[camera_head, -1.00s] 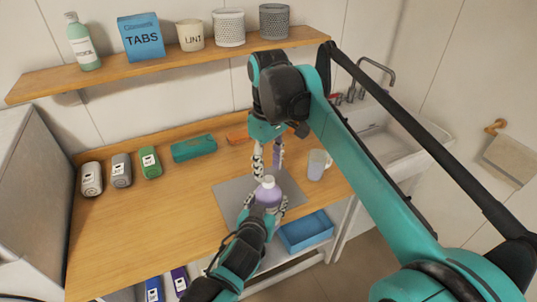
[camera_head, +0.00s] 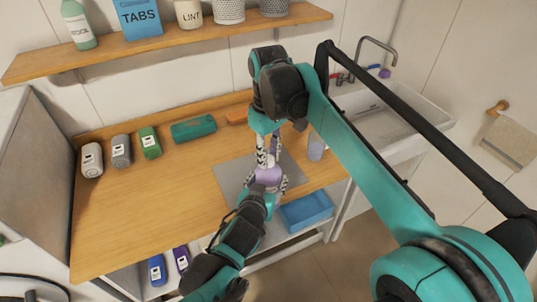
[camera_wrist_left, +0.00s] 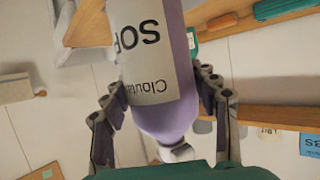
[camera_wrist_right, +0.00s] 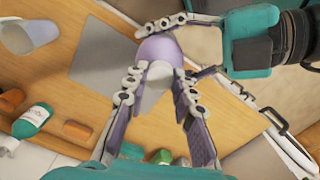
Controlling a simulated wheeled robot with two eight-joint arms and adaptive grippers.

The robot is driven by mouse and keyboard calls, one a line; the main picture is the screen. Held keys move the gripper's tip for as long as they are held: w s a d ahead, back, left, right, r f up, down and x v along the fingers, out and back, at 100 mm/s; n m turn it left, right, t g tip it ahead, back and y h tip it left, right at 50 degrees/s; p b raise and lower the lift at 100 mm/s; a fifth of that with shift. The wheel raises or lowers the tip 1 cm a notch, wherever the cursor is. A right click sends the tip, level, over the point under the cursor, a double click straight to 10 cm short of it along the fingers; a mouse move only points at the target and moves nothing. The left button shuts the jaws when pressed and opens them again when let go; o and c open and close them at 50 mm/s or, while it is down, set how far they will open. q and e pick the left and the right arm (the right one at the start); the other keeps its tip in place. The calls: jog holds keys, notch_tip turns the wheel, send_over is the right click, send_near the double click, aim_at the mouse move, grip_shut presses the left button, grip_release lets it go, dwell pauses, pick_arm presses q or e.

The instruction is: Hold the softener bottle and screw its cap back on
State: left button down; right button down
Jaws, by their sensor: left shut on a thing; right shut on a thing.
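The softener bottle (camera_head: 267,175) is purple with a white label, which shows in the left wrist view (camera_wrist_left: 155,50). It stands about upright over the grey mat (camera_head: 232,178). My left gripper (camera_head: 268,186) is shut around the bottle's body. My right gripper (camera_head: 267,158) comes down from above, its fingers shut around the white cap (camera_wrist_right: 157,78) at the bottle's top. The cap also shows in the left wrist view (camera_wrist_left: 178,153). The fingers hide part of the cap, and I cannot tell how tightly it sits on the neck.
A translucent cup (camera_head: 316,146) stands to the right of the mat. A blue bin (camera_head: 306,211) is below the front edge.

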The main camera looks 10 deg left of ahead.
jog(key=shift+m, duration=0.7)
jog(key=c, duration=1.2)
grip_release()
notch_tip(320, 180, up, 12)
jog(key=shift+w, duration=0.1)
jog(key=s+d+f+m+t, duration=0.1)
jog(key=d+f+m+t, duration=0.15)
jog(key=d, duration=0.55)
jog(key=s+d+f+m+t, duration=0.1)
jog(key=s+d+f+m, duration=0.1)
jog(key=s+d+f, duration=0.2)
jog(key=s+d+f+m+t, duration=0.2)
jog(key=s+d+f, duration=0.3)
jog(key=f, duration=0.5)
jog(key=s+d+f+m+t, duration=0.2)
jog(key=s+d+f+m, duration=0.1)
jog(key=d+f, duration=0.4)
jog(key=shift+s+d+f, duration=0.2)
jog(key=shift+s+d, duration=0.5)
jog(key=shift+d, duration=0.15)
